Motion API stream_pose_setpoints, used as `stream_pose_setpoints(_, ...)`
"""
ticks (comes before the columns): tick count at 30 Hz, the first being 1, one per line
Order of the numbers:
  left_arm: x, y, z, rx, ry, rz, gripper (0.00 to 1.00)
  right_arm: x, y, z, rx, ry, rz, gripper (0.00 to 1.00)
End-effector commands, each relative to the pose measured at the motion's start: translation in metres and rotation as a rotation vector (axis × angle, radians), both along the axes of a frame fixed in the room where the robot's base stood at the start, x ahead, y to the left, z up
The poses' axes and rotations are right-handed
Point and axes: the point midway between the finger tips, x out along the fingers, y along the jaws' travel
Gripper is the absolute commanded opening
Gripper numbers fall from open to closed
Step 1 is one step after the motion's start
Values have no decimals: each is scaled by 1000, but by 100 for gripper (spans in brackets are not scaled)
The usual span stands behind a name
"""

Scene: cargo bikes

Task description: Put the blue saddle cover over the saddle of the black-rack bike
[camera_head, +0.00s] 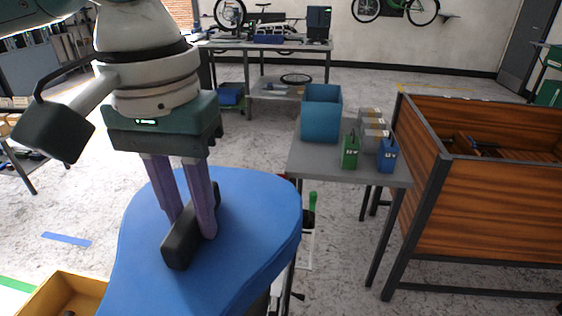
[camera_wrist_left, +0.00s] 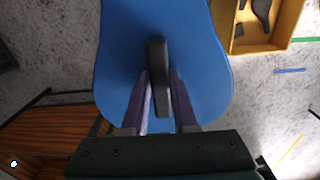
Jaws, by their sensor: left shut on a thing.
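The blue saddle cover (camera_head: 255,215) is large in the lower left of the head view, broad at the back and narrower toward the front. A black grip bar (camera_head: 180,250) stands up from its top. My left gripper (camera_head: 190,224) points down with its two purple fingers shut on this bar. The cover fills the upper middle of the left wrist view (camera_wrist_left: 195,50), with the bar between the fingers (camera_wrist_left: 159,95). The saddle is not visible, and I cannot tell whether it is under the cover. My right gripper is not in view.
A grey table (camera_head: 310,160) with a blue bin (camera_head: 321,112) and several small boxes stands right of the cover. A large wooden cargo box (camera_head: 490,210) in a dark frame is farther right. A yellow tray (camera_head: 70,290) is at lower left. A workbench stands behind.

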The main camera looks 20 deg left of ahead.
Motion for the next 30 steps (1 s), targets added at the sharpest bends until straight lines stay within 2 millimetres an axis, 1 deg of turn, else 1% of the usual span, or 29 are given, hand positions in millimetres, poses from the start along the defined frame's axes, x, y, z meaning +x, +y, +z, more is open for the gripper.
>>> stream_pose_setpoints(1,-6,3,-11,5,3,13,0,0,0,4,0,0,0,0)
stream_pose_setpoints(3,-10,6,-23,9,-3,24,0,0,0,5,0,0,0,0)
stream_pose_setpoints(6,-12,8,-31,13,-9,30,0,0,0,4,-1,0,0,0)
stream_pose_setpoints(14,-11,8,-38,13,-12,30,0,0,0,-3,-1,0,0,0)
stream_pose_setpoints(30,-11,8,-56,13,-12,29,0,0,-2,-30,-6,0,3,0)
